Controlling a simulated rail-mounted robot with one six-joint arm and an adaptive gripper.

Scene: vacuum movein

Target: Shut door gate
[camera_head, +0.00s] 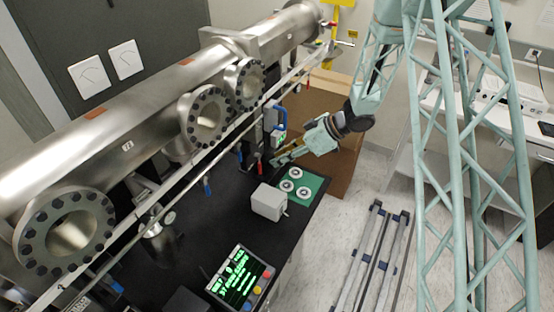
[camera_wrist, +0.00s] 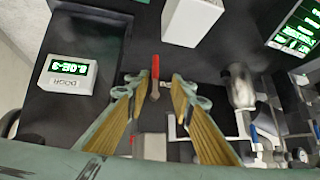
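A small red-handled lever (camera_wrist: 155,68) lies between the fingertips in the wrist view, pointing up the picture; a red handle also shows low beside the chamber in the head view (camera_head: 259,167). My gripper (camera_wrist: 157,85) is open, its two yellow-padded fingers on either side of the lever with gaps visible. I cannot tell how deep the lever sits between them. In the head view my gripper (camera_head: 276,159) reaches down and left to the chamber's side, where its fingertips are hard to make out.
The steel chamber (camera_head: 150,105) with round bolted flanges runs along the black table (camera_head: 200,225). A grey box (camera_head: 268,202), green plate with white rings (camera_head: 312,185) and control screen (camera_head: 240,277) stand nearby.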

